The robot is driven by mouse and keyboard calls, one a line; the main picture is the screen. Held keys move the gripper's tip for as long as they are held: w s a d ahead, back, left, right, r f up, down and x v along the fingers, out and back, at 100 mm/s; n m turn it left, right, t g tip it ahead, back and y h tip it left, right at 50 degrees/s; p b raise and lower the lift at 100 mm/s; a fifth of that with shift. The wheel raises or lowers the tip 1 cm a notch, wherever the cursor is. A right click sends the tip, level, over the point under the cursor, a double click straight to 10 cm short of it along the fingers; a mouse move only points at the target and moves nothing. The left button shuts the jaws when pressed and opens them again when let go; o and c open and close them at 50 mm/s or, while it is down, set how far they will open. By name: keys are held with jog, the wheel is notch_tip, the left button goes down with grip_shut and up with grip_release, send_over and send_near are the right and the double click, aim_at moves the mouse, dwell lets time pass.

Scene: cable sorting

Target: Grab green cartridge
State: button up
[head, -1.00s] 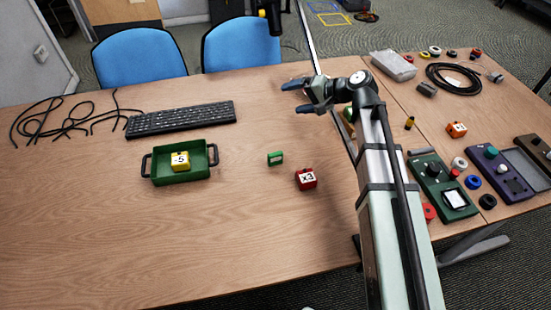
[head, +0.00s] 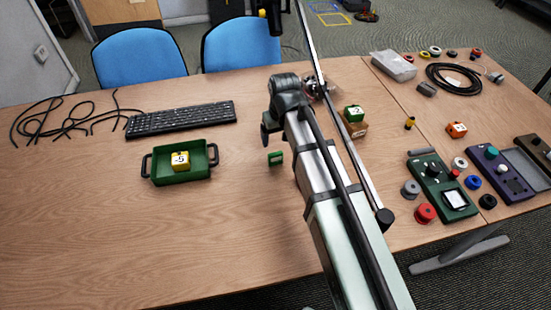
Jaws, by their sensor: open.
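A green cube marked -2 (head: 354,113) sits on a brown block (head: 356,130), just right of my arm. A smaller green piece (head: 275,158) stands on the table left of my arm. My gripper (head: 267,134) is open and points down over the table, above and slightly left of the small green piece in the picture. It is apart from the -2 cube, and my forearm comes between them. One finger shows clearly; the other is hard to make out.
A green tray (head: 184,179) holds a yellow cube marked -5 (head: 180,161). A keyboard (head: 181,119) lies behind it. Green (head: 444,186) and purple (head: 497,172) devices and an orange cube (head: 456,130) are at the right. The front-left table is clear.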

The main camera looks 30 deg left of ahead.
aim_at(275, 153)
jog(key=f, duration=0.4)
jog(key=a+f, duration=0.1)
jog(key=f, duration=0.1)
jog(key=shift+w+f, duration=0.3)
jog(key=shift+a+f, duration=0.25)
jog(key=shift+f, duration=1.1)
jog(key=shift+a+f, duration=0.2)
jog(key=shift+f, duration=1.1)
jog(key=shift+c, duration=0.2)
jog(key=c, duration=1)
jog(key=shift+r, duration=0.15)
